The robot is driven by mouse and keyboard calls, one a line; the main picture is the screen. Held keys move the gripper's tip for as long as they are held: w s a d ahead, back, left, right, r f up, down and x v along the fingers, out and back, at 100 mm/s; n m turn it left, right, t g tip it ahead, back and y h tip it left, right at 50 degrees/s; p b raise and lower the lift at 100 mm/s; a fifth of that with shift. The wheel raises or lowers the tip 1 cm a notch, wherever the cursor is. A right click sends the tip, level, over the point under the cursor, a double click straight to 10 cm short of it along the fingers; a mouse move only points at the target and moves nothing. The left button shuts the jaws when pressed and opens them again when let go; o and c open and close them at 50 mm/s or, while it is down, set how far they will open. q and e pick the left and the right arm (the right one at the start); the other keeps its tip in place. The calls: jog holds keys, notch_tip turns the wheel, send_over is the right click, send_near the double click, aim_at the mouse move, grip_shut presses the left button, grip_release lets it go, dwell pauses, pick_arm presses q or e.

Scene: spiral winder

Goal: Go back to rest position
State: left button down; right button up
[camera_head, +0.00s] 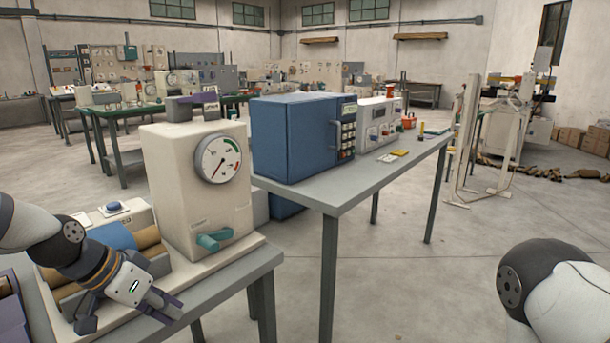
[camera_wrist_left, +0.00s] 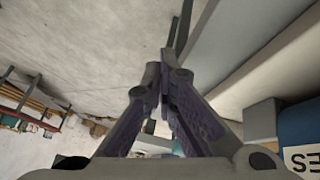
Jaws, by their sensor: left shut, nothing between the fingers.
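My left gripper (camera_head: 168,307) hangs over the front of the spiral winder (camera_head: 165,195) at the lower left of the head view. Its fingers are together with nothing between them; they also show shut in the left wrist view (camera_wrist_left: 163,80). The winder is a cream box with a round dial (camera_head: 218,159) and a teal lever (camera_head: 214,240). My left forearm hides part of its rollers. My right arm shows only as a white and dark link at the lower right of the head view; its gripper is out of frame.
The winder stands on a grey table (camera_head: 262,262). Beside it, another grey table (camera_head: 330,197) carries a blue oven-like box (camera_head: 292,137) and a white device (camera_head: 378,122). The open floor (camera_head: 440,285) lies to the right.

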pick_arm(q)
jog(key=s+d+f+n+g+y, duration=0.1)
jog(key=s+d+f+n+g, duration=0.1)
jog(key=s+f, duration=0.75)
jog(key=s+d+f+n+g+y, duration=0.1)
jog(key=s+d+f, duration=0.2)
jog(key=s+f, duration=0.6)
jog(key=s+a+f+n+g+y, duration=0.1)
jog(key=s, duration=0.9)
jog(key=s+a+f+n+g+y, duration=0.1)
jog(key=s+a+f, duration=0.1)
jog(key=s, duration=0.7)
jog(key=shift+s+y, duration=0.3)
jog(key=shift+s, duration=0.05)
